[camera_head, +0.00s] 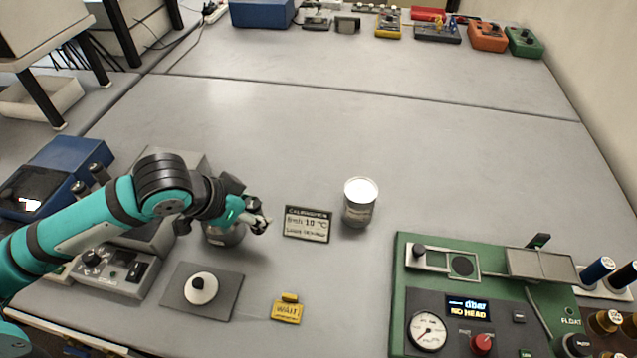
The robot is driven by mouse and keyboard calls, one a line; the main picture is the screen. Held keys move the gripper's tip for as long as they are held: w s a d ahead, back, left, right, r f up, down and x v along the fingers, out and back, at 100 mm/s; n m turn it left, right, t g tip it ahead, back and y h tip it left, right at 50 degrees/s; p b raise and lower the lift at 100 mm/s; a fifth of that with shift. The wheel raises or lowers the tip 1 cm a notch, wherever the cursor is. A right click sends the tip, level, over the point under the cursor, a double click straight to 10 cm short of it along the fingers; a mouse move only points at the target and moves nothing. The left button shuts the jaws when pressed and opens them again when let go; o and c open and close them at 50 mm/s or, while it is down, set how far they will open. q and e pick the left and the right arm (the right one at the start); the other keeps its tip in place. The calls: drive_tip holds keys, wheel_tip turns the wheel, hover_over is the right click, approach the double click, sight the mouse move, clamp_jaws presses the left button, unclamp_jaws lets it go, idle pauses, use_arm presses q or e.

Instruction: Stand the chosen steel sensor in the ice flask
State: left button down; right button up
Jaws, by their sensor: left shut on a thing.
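My left gripper (258,218) is at the left of the middle of the table, its arm reaching in from the left. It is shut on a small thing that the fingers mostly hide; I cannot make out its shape. A grey metal vessel (222,236) stands just below and left of the fingers, partly covered by the arm. A grey can with a bright white, ice-like top (358,213) stands upright to the right, apart from the gripper; it looks like the ice flask. I cannot clearly pick out a steel sensor. My right gripper is out of view.
A sign reading 10 °C (307,224) stands between gripper and can. A grey plate with a white round knob (201,289) and a yellow WAIT tag (287,310) lie in front. A green panel (400,290) fills the right front. The table's middle behind is clear.

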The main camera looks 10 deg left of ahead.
use_arm(q)
drive_tip(key=w+d+p, duration=0.1)
drive_tip(key=w, duration=0.3)
drive_tip(key=w+d+p, duration=0.1)
drive_tip(key=w, duration=0.4)
drive_tip(key=w+f, duration=0.1)
drive_tip(key=w, duration=0.4)
drive_tip(key=shift+w+d+p, duration=0.25)
drive_tip(key=shift+d+p, duration=0.15)
wheel_tip(320, 180, down, 3)
drive_tip(key=shift+r+p, duration=0.1)
drive_tip(key=shift+p, duration=0.45)
drive_tip(key=shift+f, duration=0.6)
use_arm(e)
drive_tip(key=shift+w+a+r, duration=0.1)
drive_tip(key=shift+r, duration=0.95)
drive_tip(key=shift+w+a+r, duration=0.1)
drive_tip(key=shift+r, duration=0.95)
use_arm(q)
drive_tip(key=c, duration=1.1)
unclamp_jaws()
drive_tip(key=shift+o, duration=0.6)
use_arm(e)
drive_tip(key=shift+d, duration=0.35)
use_arm(q)
drive_tip(key=shift+r, duration=0.1)
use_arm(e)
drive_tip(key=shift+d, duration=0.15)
